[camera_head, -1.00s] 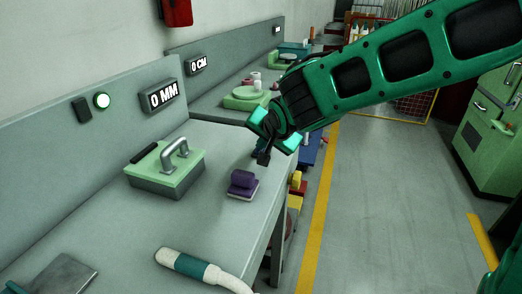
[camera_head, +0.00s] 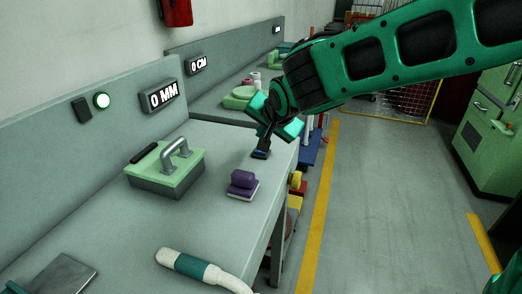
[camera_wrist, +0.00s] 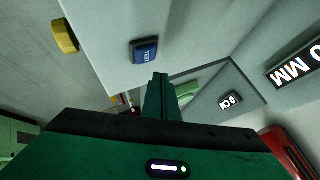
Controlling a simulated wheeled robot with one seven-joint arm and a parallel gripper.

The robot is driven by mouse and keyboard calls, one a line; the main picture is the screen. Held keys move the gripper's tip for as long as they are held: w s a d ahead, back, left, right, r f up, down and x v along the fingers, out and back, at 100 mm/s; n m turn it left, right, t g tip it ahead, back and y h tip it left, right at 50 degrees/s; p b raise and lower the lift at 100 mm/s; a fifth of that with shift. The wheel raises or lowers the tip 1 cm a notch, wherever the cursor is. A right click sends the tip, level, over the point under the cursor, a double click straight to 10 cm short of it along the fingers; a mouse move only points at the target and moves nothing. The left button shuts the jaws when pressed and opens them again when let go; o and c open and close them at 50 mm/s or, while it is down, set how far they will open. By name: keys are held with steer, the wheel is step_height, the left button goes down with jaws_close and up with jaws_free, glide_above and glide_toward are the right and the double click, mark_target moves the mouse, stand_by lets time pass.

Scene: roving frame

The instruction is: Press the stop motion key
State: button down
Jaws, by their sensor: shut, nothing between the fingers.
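A small blue key (camera_wrist: 144,50) with white lettering that seems to read TEST sits on the grey bench top near its edge, in the wrist view. I see no lettering that says stop motion. In the head view the blue key (camera_head: 261,154) is mostly hidden behind my gripper. My gripper (camera_head: 264,147) is shut and empty, pointing down over the bench's far right corner. In the wrist view the shut fingertips (camera_wrist: 160,78) are close to the key, a little below it in the picture. I cannot tell whether they touch it.
On the bench are a green-topped box (camera_head: 160,178) with a metal handle, a purple block (camera_head: 242,182) and a white-and-teal handle (camera_head: 190,264). The aisle floor (camera_head: 375,200) is clear.

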steer(key=shift+r, duration=1.55)
steer(key=s+d+f+g+h, duration=0.15)
steer(key=s+d, duration=0.25)
steer(key=d, duration=0.6)
steer(key=s+d+f+g+h, duration=0.1)
steer(key=s+d+f, duration=0.15)
steer(key=d, duration=0.75)
steer(key=s+d+f+g+h, duration=0.15)
steer(key=s+d, duration=0.35)
steer(key=d, duration=0.5)
steer(key=s+d+f+g, duration=0.1)
steer(key=s+d, duration=0.2)
steer(key=s, duration=0.4)
steer(key=s+d+f+g+y, duration=0.1)
steer(key=s+d+f+g, duration=0.1)
steer(key=s, duration=0.6)
steer(key=s+d+f+g, duration=0.1)
steer(key=s+d, duration=0.3)
steer(key=s, duration=0.4)
steer(key=shift+s+d+f+m+g+y, duration=0.2)
steer(key=shift+f+m+g+y, duration=0.1)
steer(key=shift+f+g, duration=0.1)
